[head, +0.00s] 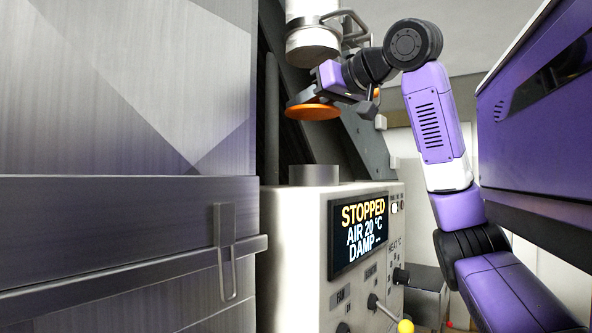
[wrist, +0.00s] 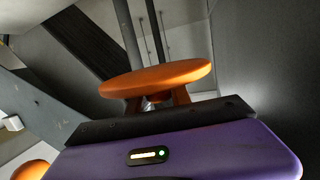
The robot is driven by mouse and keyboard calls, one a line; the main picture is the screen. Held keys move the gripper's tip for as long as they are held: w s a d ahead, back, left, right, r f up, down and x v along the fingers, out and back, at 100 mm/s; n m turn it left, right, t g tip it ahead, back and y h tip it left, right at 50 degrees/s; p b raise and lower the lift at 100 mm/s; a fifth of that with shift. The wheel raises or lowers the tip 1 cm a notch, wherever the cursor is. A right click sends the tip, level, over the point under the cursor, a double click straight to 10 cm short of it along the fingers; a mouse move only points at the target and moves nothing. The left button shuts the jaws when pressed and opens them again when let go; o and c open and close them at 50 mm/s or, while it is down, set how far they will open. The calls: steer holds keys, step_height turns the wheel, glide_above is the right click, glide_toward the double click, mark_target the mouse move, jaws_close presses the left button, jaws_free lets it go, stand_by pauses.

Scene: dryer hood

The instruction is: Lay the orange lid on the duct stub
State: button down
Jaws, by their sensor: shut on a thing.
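The orange lid (head: 313,111) hangs in the air, roughly level, above the grey duct stub (head: 314,178) in the head view. A clear gap separates them. The stub is a short round cylinder on top of the control cabinet. My gripper (head: 320,92) is shut on the lid and holds it from above; the exact grip is small and partly hidden in the head view. In the wrist view the lid (wrist: 157,78) shows as an orange disc beyond my purple gripper body. The stub cannot be made out in the wrist view.
A white duct end (head: 312,43) with a grey handle hangs above the lid. Dark sloping framework stands behind it. The cabinet's display (head: 360,230) reads STOPPED, with levers below. A large metal panel (head: 120,120) fills the left side.

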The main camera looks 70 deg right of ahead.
step_height(320, 180, down, 6)
steer(key=shift+w+d, duration=0.15)
steer(key=shift+f, duration=1.95)
steer(key=shift+f, duration=0.1)
steer(key=shift+f, duration=0.1)
steer(key=c, duration=1.2)
jaws_free()
steer(key=shift+o, duration=0.2)
